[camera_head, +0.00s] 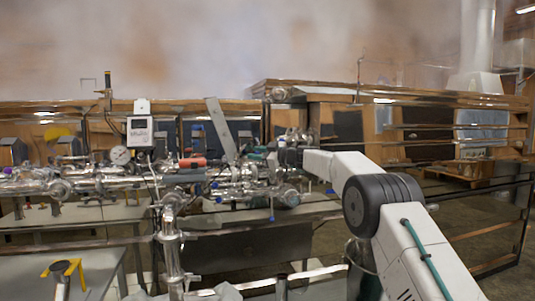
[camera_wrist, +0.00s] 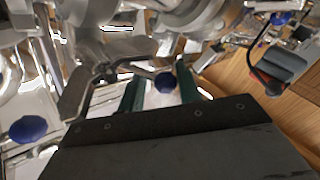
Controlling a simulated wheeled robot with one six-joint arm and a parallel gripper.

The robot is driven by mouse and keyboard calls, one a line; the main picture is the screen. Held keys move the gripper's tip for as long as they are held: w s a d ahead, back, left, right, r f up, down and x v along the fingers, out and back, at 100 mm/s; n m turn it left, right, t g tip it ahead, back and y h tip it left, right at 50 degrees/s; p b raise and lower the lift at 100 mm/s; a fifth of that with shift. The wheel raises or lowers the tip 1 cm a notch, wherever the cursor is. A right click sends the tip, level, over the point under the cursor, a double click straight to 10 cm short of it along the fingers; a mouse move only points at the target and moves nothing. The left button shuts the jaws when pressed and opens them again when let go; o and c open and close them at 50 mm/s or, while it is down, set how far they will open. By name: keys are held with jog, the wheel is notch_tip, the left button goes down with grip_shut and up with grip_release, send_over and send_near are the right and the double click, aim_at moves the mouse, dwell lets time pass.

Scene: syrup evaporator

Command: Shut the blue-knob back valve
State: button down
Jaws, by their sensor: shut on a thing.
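A blue knob (camera_wrist: 165,83) shows between the two green fingers of my gripper (camera_wrist: 158,74) in the wrist view. It sits at the end of a metal valve handle (camera_wrist: 105,72) among the steel pipes. My gripper is shut on this blue-knob valve handle; the exact contact is partly hidden by the fingers and the dark gripper body. In the head view my gripper (camera_head: 268,157) reaches left into the pipework at mid-picture, and the held knob cannot be made out there.
Other blue knobs show at the lower left (camera_wrist: 28,129) and upper right (camera_wrist: 281,18) of the wrist view. A dark red-trimmed part (camera_wrist: 278,68) is at the right. In the head view, steel pipes (camera_head: 110,183), a round gauge (camera_head: 120,155) and a display box (camera_head: 140,132) crowd the left.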

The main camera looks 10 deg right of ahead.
jog(key=shift+d+f+n+g+y, duration=0.2)
jog(key=shift+d+n+g+y, duration=0.15)
jog(key=shift+d, duration=0.2)
jog(key=c, duration=1)
grip_release()
jog(key=shift+w+d+f, duration=0.1)
jog(key=shift+w+d, duration=0.05)
jog(key=shift+o, duration=0.2)
jog(key=shift+a, duration=0.3)
jog(key=shift+d, duration=0.1)
jog(key=v, duration=0.7)
jog(key=shift+s+d, duration=0.25)
jog(key=shift+s, duration=0.05)
